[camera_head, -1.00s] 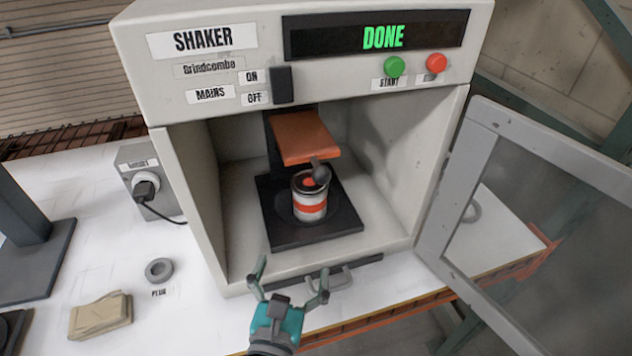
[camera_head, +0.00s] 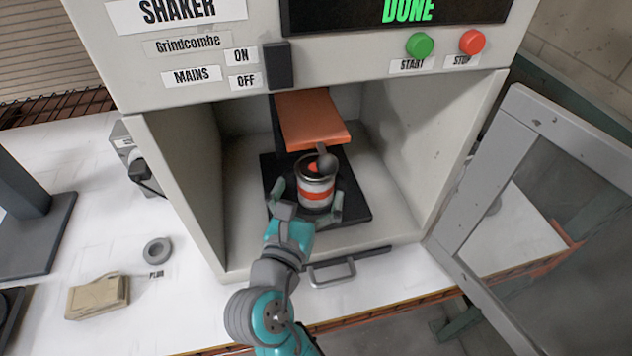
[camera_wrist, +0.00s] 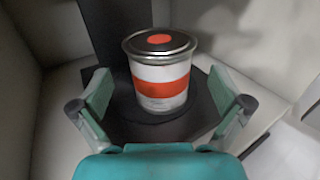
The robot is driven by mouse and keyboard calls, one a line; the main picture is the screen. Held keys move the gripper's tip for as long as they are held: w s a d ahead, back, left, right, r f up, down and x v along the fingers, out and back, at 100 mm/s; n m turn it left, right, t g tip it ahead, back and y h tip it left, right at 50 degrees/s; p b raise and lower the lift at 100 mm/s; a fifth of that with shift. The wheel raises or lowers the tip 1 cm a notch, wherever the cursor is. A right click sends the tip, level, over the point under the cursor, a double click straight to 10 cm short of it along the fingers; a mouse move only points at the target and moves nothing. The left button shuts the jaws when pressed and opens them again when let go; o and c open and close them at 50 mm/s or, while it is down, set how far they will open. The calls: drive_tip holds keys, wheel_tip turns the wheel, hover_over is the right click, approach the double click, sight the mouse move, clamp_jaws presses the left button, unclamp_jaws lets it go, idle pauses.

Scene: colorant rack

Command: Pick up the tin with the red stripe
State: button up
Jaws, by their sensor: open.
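The tin with the red stripe (camera_head: 315,184) stands upright on the black shaker plate (camera_head: 354,212) inside the shaker. It is white with a red-orange band and a metal lid with a red-orange dot. It also shows in the wrist view (camera_wrist: 160,75). My gripper (camera_head: 306,199) is inside the shaker, open, with a finger to either side of the tin's near part. In the wrist view my gripper (camera_wrist: 168,106) has its pads apart, with gaps between them and the tin. Whether the fingertips reach past the tin's middle is hard to tell.
An orange clamp plate (camera_head: 311,122) with a dark knob hangs just above the tin. The shaker's side walls (camera_head: 182,165) flank my arm. The open door (camera_head: 540,190) stands at the right.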

drive_tip(key=x, duration=0.4)
drive_tip(key=c, duration=1.4)
drive_tip(key=shift+r, duration=0.25)
